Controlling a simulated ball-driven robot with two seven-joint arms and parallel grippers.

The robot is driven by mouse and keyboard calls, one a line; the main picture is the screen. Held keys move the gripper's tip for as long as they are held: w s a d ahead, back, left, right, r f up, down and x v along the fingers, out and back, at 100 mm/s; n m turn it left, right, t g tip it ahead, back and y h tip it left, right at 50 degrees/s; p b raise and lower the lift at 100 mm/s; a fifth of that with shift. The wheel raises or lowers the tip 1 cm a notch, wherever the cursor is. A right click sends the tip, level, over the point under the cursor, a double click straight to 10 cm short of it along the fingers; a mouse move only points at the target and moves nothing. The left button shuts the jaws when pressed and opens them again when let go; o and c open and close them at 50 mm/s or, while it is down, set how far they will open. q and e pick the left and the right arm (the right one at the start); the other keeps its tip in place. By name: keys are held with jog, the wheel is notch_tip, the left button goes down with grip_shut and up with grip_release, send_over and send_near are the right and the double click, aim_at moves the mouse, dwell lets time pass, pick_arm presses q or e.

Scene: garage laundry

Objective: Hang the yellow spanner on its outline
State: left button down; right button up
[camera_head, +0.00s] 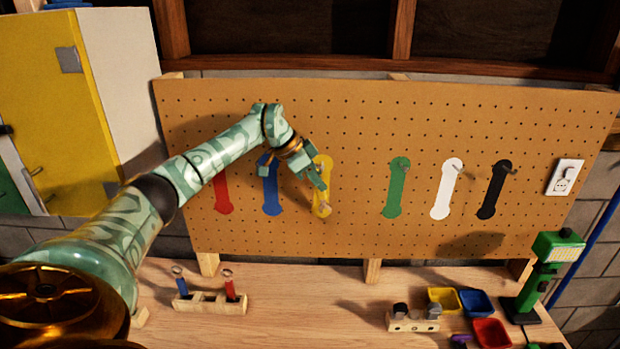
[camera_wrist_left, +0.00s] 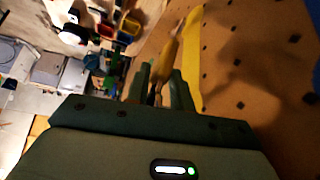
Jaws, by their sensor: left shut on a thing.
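The yellow outline (camera_head: 322,163) is painted on the pegboard, third from the left in the row. My left gripper (camera_head: 318,181) is in front of it and hides part of it. In the left wrist view the gripper (camera_wrist_left: 163,88) is shut on the yellow spanner (camera_wrist_left: 168,55), which points away from the fingers. The spanner lies close beside the yellow outline (camera_wrist_left: 192,75) in that view. I cannot tell whether it touches the board or is on a peg. In the head view the spanner is hard to make out against the outline. My right gripper is not in view.
The pegboard (camera_head: 360,120) also bears red, blue, green (camera_head: 397,190), white and black outlines. Below, the bench (camera_head: 290,310) carries a wooden holder with screwdrivers (camera_head: 207,302), small coloured bins (camera_head: 475,303) and a green lamp-like tool (camera_head: 547,270). The bench middle is clear.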

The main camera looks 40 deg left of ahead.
pick_arm(q)
jog(key=shift+w+a+r, duration=0.1)
jog(key=shift+w+a, duration=0.05)
jog(key=shift+a, duration=0.3)
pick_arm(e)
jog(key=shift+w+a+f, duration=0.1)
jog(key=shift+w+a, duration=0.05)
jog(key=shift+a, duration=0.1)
pick_arm(q)
jog(key=c, duration=1.1)
grip_release()
jog(key=shift+d, duration=0.2)
jog(key=shift+c, duration=0.2)
jog(key=shift+a, duration=0.1)
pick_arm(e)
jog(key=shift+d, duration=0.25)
pick_arm(q)
jog(key=b+v, duration=0.2)
jog(key=v, duration=1.4)
jog(key=shift+d, duration=0.35)
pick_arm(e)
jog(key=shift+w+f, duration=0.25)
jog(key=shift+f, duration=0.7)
